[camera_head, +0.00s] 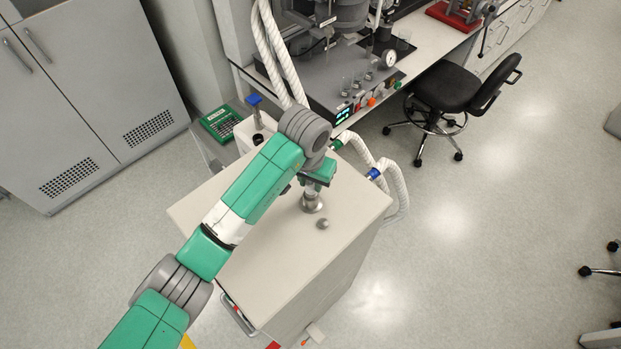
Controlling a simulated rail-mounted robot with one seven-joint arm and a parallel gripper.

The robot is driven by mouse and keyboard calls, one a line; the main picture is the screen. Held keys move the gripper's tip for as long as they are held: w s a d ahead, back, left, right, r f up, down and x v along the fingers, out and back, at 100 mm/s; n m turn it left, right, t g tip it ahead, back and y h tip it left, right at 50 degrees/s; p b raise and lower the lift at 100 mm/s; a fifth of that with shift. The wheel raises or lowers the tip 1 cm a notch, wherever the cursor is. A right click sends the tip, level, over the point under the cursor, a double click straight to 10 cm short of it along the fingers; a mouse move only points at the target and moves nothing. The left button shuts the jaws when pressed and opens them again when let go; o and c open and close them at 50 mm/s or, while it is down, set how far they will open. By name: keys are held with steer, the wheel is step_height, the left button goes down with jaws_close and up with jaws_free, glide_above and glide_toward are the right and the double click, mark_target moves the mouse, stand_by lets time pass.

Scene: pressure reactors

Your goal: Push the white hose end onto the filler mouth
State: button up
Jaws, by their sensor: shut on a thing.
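My gripper (317,180) is over the top of the pale cabinet, mostly hidden by my own wrist and arm. It is shut on a grey metal piece (312,203) with a wider lower end, at or just above the cabinet top. Two white hoses loop behind the cabinet's right rear edge. One end has a green collar (338,143), the other hose a blue collar (374,173). A dark round opening (258,139) shows at the rear left, beside a blue-topped valve; I cannot tell whether it is the filler mouth. No loose white hose end is clearly visible.
The pale cabinet top (270,270) is clear at the front, except for a small metal ball (323,224). A bench with reactor gear (350,75) stands behind. A black chair (450,85) is at the right. Grey lockers (85,90) stand left. Floor is open at right.

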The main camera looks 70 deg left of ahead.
steer(key=shift+f, duration=0.2)
steer(key=o, duration=1)
steer(key=shift+r, duration=0.1)
steer(key=r, duration=0.5)
steer(key=r+b, duration=0.1)
steer(key=r, duration=0.1)
steer(key=shift+s+d+r, duration=0.25)
steer(key=shift+s+d, duration=0.1)
